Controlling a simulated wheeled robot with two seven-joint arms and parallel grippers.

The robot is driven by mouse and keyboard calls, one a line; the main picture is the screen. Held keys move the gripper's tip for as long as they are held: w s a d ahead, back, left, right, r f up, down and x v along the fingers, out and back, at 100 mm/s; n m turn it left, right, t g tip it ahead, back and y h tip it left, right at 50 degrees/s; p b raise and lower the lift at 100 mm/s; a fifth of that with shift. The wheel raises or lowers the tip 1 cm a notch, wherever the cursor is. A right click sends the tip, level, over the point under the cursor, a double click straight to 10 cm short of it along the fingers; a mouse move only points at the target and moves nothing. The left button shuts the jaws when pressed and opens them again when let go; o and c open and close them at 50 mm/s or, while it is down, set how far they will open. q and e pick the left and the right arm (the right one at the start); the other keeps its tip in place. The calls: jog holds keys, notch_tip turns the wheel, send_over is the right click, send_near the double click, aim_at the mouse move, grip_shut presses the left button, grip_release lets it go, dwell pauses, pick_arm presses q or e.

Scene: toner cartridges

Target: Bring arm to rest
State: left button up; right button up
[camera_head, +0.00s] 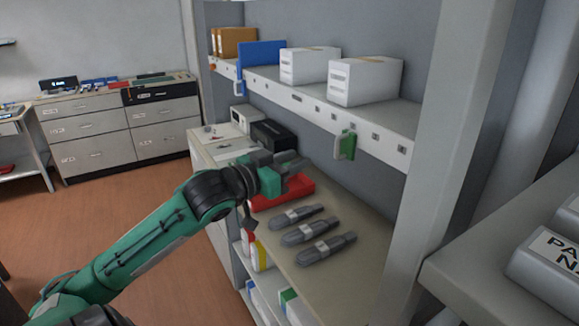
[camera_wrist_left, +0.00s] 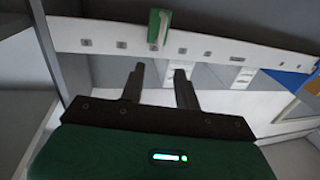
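My left arm (camera_head: 135,250) reaches in from the lower left to the shelf unit. Its gripper (camera_head: 302,172) is above the red bin (camera_head: 292,197) on the middle shelf, below the upper shelf. In the left wrist view the two fingers (camera_wrist_left: 160,70) stand apart with nothing between them, so it is open and empty. Three grey toner cartridges (camera_head: 310,231) lie side by side on the middle shelf, to the right of the red bin and apart from the gripper. My right gripper is not in view.
The upper shelf edge (camera_head: 310,102) carries a green tag (camera_head: 345,145), also seen in the left wrist view (camera_wrist_left: 158,27). White boxes (camera_head: 365,80) stand on that shelf. A grey post (camera_head: 430,150) rises at right. Drawers (camera_head: 95,140) stand far left; the floor (camera_head: 110,205) between is open.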

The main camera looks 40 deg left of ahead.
pick_arm(q)
jog(key=shift+s, duration=0.3)
jog(key=shift+f, duration=0.1)
dwell(0.3)
